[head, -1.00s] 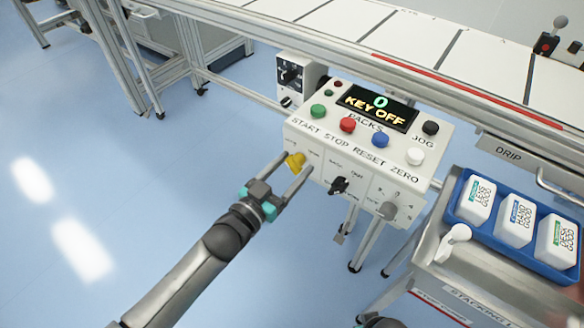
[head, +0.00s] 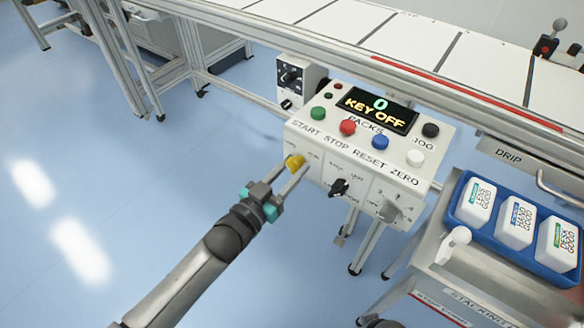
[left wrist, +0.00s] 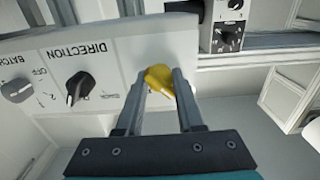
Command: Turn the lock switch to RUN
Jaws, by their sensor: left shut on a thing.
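The lock switch is a yellow knob (head: 294,161) on the front face of the white control box (head: 352,151), at its left end. It also shows in the left wrist view (left wrist: 159,79). My left gripper (head: 295,170) has its fingers on both sides of the knob and is shut on it. In the left wrist view the knob sits between the fingertips (left wrist: 160,88), tilted. The display (head: 376,108) on the box reads "0 KEY OFF". The small labels around the knob are too small to read. My right gripper is not in view.
A black knob (head: 338,188) marked DIRECTION in the wrist view and a grey knob (head: 390,211) lie to the right on the same face. Coloured buttons top the box. A blue tray (head: 480,232) of white packs stands at right. The floor at left is clear.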

